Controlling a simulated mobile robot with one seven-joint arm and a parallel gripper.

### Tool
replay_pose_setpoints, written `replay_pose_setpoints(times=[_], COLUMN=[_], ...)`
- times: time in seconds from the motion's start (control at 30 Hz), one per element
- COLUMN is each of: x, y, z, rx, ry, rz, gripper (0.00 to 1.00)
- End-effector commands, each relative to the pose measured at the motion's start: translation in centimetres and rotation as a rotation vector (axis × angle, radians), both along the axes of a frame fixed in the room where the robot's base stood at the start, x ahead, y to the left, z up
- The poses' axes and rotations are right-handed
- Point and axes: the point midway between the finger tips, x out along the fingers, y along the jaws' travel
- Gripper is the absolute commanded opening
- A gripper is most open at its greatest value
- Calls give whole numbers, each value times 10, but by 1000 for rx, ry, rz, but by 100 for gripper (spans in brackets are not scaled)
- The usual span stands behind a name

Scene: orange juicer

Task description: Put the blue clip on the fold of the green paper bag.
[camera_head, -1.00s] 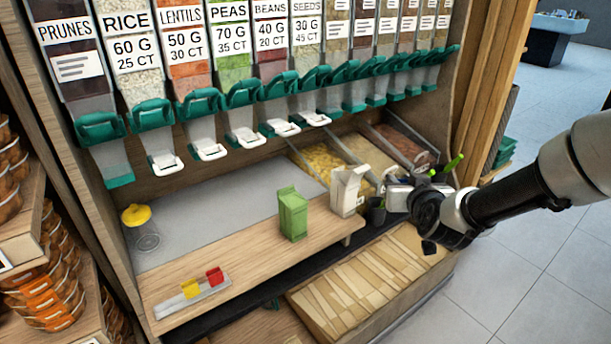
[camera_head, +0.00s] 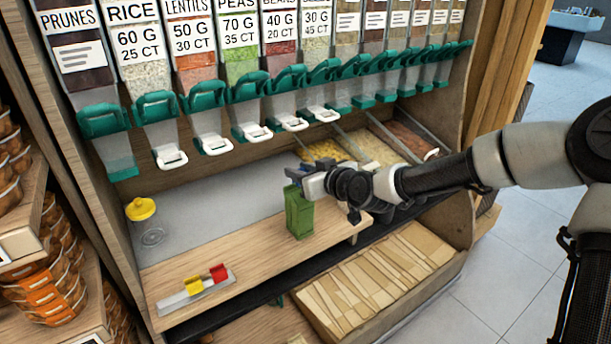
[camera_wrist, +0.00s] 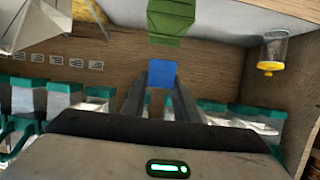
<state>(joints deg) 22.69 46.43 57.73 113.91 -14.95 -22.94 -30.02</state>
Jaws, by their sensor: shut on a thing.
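The green paper bag (camera_head: 299,213) stands upright on the wooden shelf in the head view. Its folded top shows in the wrist view (camera_wrist: 168,22). My gripper (camera_head: 300,178) is at the top of the bag in the head view. It is shut on the blue clip (camera_wrist: 163,75), which sits between the two fingertips in the wrist view. In the wrist view a gap shows between the clip and the bag's top edge. The head view does not show clearly whether they touch.
A rail (camera_head: 196,290) with a yellow clip (camera_head: 193,286) and a red clip (camera_head: 219,272) lies at the shelf's front left. Bulk dispensers (camera_head: 200,130) line the back. A white bag (camera_wrist: 28,22) shows in the wrist view.

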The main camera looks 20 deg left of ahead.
Motion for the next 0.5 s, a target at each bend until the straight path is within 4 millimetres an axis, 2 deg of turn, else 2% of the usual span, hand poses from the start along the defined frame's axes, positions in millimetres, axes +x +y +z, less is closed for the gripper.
replay_pose_setpoints(times=[0.3, 0.47, 0.5], x=[21, 29, 28], y=[25, 35, 33], z=[-5, -16, -24], rx=[1, 1, -1], ry=[0, 2, 1], rz=[1, 0, 0], gripper=[7, 7, 7])
